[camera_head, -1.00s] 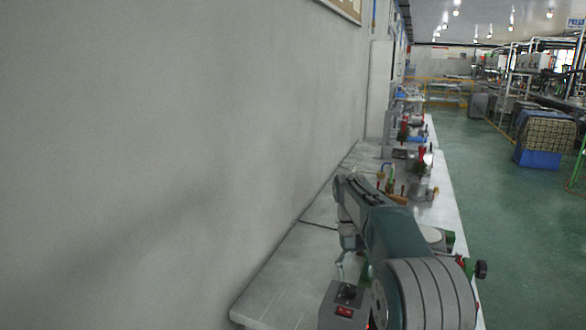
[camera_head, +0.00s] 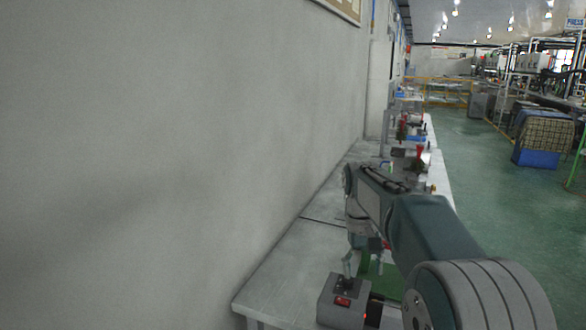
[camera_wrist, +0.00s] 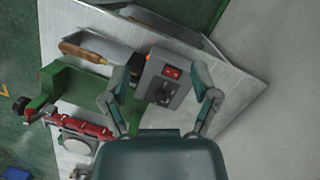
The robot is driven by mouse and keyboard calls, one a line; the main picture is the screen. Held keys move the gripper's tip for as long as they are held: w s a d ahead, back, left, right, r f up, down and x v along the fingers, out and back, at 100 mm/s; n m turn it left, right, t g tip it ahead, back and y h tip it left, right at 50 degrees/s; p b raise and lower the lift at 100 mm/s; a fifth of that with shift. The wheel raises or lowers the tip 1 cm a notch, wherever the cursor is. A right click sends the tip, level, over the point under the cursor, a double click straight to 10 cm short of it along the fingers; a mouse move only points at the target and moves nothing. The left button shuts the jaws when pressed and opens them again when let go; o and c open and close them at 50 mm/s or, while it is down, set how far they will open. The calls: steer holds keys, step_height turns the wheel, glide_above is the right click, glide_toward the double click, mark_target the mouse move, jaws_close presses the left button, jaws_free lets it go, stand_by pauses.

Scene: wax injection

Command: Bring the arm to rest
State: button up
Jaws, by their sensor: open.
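My gripper (camera_head: 362,266) hangs fingers-down at the end of my folded arm, above the near end of the grey workbench (camera_head: 283,262). In the wrist view its two fingers (camera_wrist: 162,98) are spread wide with nothing held between them. A grey control box (camera_head: 342,303) with a red switch sits on the bench below it. In the wrist view this box (camera_wrist: 168,72) shows between and beyond the fingers; I see no clear contact. My arm hides part of the bench.
A green machine frame (camera_wrist: 75,86) and a wooden-handled tool (camera_wrist: 84,52) are beside the box. More equipment (camera_head: 410,150) stands farther along the bench. A bare wall (camera_head: 180,150) borders the left; open green floor (camera_head: 480,185) lies to the right.

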steer(key=s+r+t, duration=0.4)
steer(key=s+t, duration=0.1)
steer(key=s, duration=0.9)
steer(key=s+f+t, duration=0.3)
steer(key=s+f, duration=0.2)
steer(key=s, duration=0.7)
steer(key=shift+s+d+m+y, duration=0.3)
steer(key=shift+d, duration=0.05)
